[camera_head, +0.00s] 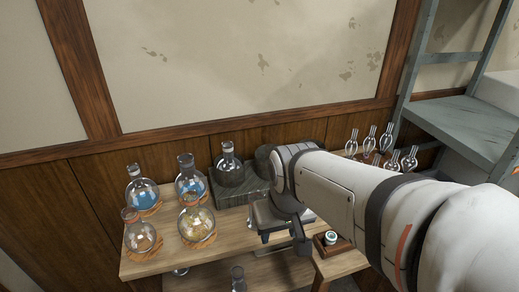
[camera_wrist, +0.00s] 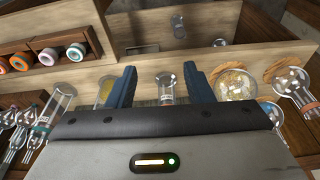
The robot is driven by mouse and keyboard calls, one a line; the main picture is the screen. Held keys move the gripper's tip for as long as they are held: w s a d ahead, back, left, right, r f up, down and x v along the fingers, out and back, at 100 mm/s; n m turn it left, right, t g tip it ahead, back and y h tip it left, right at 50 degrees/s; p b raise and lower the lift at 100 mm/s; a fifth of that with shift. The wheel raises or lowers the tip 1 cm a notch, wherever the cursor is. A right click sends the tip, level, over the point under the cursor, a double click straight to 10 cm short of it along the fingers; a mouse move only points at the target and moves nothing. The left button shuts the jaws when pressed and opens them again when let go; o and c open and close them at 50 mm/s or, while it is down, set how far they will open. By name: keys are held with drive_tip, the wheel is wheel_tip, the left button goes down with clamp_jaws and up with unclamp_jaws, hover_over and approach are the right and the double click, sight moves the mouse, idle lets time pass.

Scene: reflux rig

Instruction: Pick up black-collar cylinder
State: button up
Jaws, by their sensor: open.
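A small clear glass vessel with a dark band near its top (camera_head: 238,278), possibly the black-collar cylinder, stands low by the lower shelf in the head view. In the wrist view a small upright glass with a dark part (camera_wrist: 178,27) shows beyond the fingertips; I cannot tell if it is the same one. My gripper (camera_wrist: 160,72) is open, its two blue fingers apart. A clear glass cylinder (camera_wrist: 166,90) shows between the fingers, not visibly touched; its collar colour is unclear. In the head view my arm hides much of the bench's right part.
Round flasks (camera_head: 143,194) on cork rings fill the bench's left. A dark block (camera_head: 236,186) stands at the back. Several slim glass pieces (camera_head: 371,139) stand at the right. A wooden rack of coloured rings (camera_wrist: 45,55) is at the wrist view's left.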

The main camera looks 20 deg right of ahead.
drive_tip(key=o, duration=0.6)
drive_tip(key=w+d+r+m+p, duration=0.1)
drive_tip(key=w+d+r+p, duration=0.1)
drive_tip(key=w+d, duration=0.3)
drive_tip(key=w+d+r+t+p, duration=0.1)
drive_tip(key=w+d+r+p, duration=0.2)
drive_tip(key=w, duration=0.3)
drive_tip(key=shift+w+d+r+m, duration=0.2)
drive_tip(key=shift+d+r+m, duration=0.3)
drive_tip(key=shift+d, duration=0.4)
drive_tip(key=shift+o, duration=0.3)
drive_tip(key=shift+t+h, duration=0.4)
drive_tip(key=shift+t, duration=0.1)
drive_tip(key=w+d, duration=0.1)
drive_tip(key=d, duration=0.1)
drive_tip(key=w+d+p, duration=0.1)
drive_tip(key=shift+w+d+r, duration=0.35)
drive_tip(key=shift+d+r, duration=0.05)
drive_tip(key=w+x, duration=0.1)
drive_tip(key=x, duration=0.7)
drive_tip(key=shift+d+r+p, duration=0.25)
drive_tip(key=shift+d+p, duration=0.05)
drive_tip(key=shift+p, duration=0.15)
